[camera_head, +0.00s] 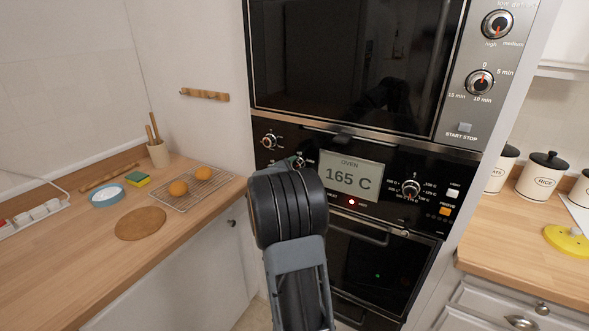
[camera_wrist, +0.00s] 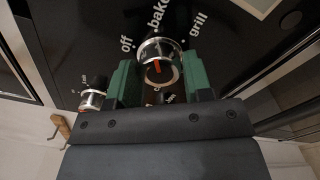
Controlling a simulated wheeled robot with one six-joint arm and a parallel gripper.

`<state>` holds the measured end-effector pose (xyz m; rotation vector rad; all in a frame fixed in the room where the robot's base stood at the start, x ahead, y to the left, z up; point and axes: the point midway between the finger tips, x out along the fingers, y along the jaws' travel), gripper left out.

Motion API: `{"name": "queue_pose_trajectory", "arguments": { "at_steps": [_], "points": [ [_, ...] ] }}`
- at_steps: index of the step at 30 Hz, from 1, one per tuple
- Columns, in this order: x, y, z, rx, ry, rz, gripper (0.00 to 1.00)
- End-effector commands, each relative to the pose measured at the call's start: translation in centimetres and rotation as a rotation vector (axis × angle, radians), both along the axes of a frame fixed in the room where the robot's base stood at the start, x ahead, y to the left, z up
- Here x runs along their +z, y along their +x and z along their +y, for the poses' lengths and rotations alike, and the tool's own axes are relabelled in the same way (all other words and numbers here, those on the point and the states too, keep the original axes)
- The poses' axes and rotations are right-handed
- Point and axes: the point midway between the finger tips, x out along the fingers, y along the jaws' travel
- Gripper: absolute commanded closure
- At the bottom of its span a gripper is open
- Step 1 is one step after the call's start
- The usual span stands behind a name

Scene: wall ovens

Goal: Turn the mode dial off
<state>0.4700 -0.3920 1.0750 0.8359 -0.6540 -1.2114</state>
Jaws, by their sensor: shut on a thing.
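The mode dial (camera_wrist: 160,50) is a round dark knob with a silver rim and a red mark, on the black oven panel. The words "off", "bake" and "grill" are printed around it, with "bake" above it in the wrist view. My gripper (camera_wrist: 158,85) has its green fingers on either side of the dial and is shut on it. In the head view my gripper (camera_head: 298,162) reaches the panel left of the display, and my arm hides most of the dial. The red mark's exact setting is hard to read.
The oven display (camera_head: 348,176) reads "165 C", with a red light (camera_head: 351,202) lit below. Another knob (camera_head: 268,142) is left of the gripper, and a temperature knob (camera_head: 411,188) is at the right. A wooden counter (camera_head: 70,250) lies left; the oven door handle (camera_head: 345,230) juts out below.

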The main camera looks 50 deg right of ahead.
Motion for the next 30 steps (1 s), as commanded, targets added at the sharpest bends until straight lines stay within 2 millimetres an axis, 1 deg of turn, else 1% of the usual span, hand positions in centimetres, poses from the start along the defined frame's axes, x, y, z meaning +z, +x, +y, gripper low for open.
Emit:
{"name": "queue_pose_trajectory", "arguments": {
  "at_steps": [5,21,30],
  "points": [
    [-0.14,-0.01,0.01,0.000,-0.029,0.112,0.78],
    [0.01,0.00,0.01,0.001,-0.148,0.601,0.78],
    [0.07,0.01,0.00,0.000,-0.202,0.816,0.78]
  ]
}}
